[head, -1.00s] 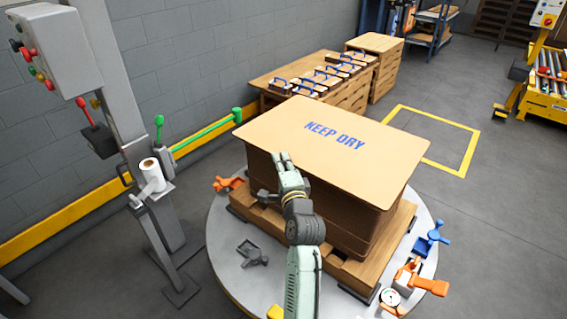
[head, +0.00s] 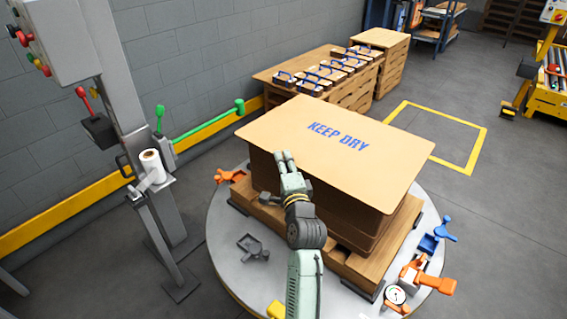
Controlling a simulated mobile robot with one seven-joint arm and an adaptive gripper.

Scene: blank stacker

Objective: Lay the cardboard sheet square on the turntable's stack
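The tan cardboard sheet (head: 285,128), printed KEEP DRY in blue, lies flat at the top of the brown stack (head: 345,213). Its edges reach out past the stack at the left and right corners. I cannot tell whether it rests fully on the stack. The stack sits on a wooden pallet (head: 392,262) on the round grey turntable (head: 225,248). My gripper (head: 286,160) is at the sheet's near edge, with its fingertips over or at that edge. Whether the fingers are closed on the sheet is unclear. My arm hides part of the stack's near side.
Orange (head: 430,280) and blue (head: 433,238) clamps and a dial gauge (head: 396,296) sit on the turntable's right rim. A post with a white roll (head: 151,165) and a green bar (head: 205,121) stand left. A yellow-outlined floor area (head: 455,150) is empty.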

